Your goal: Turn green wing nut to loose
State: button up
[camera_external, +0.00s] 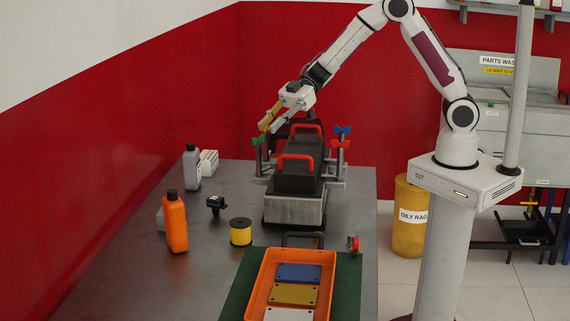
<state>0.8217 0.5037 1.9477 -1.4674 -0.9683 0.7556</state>
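The green wing nut (257,140) sits on top of a post at the left side of the black engine trainer (297,172). My gripper (268,127) reaches down from the upper right and its fingertips are just above and to the right of the green wing nut. The two fingers are a little apart, with nothing visible between them. I cannot tell if a finger touches the nut. A blue wing nut (342,130) and a red wing nut (339,144) top posts on the trainer's right side.
The trainer has red handles (296,157). Left of it stand a grey bottle (191,168), an orange bottle (175,224) and a yellow spool (240,232). An orange tray (257,288) with coloured plates lies in front. The bench's left front is clear.

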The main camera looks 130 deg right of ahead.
aim_at(259, 136)
jog(key=shift+x, duration=3.2)
grip_shut()
